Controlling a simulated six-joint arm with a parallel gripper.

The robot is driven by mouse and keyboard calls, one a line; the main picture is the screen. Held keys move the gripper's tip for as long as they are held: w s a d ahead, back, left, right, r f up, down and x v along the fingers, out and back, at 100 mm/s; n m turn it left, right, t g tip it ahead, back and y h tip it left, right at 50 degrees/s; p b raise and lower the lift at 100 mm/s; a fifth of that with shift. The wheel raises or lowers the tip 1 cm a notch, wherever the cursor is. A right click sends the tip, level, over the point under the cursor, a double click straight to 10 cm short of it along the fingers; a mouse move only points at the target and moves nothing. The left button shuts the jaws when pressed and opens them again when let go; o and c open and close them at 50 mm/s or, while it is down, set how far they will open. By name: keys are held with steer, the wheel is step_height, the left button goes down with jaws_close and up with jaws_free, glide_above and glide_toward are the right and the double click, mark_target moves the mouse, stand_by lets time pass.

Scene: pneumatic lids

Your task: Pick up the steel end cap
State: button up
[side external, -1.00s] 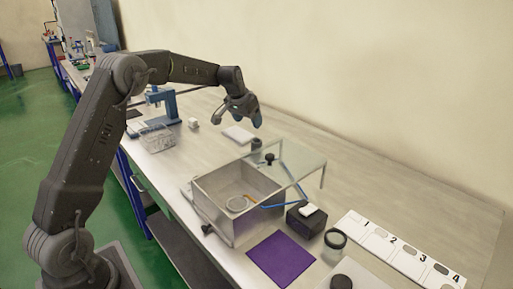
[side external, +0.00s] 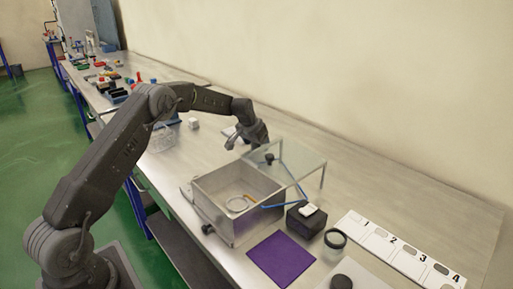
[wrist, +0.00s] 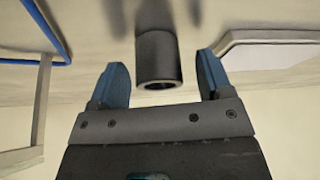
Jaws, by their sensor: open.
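A dark grey cylinder with a hollow end, which looks like the steel end cap (wrist: 158,58), stands on the bench in the wrist view. It lies between and slightly beyond the blue-tipped fingers of my gripper (wrist: 161,78), with a gap on both sides. The fingers are open and hold nothing. In the side view my gripper (side external: 250,140) points down behind the open metal box, low over the bench. The cylinder is hidden there by my gripper and the lid.
The metal box (side external: 215,205) has its clear lid (side external: 300,160) raised, close to my gripper. A blue tube (wrist: 35,58) and a frame edge show at left in the wrist view, a pale plate (wrist: 270,48) at right. A purple mat (side external: 281,258) and black block (side external: 306,222) are nearer the camera.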

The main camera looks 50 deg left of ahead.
steer(key=c, duration=1.1)
steer(key=shift+r, duration=0.1)
steer(key=shift+c, duration=0.5)
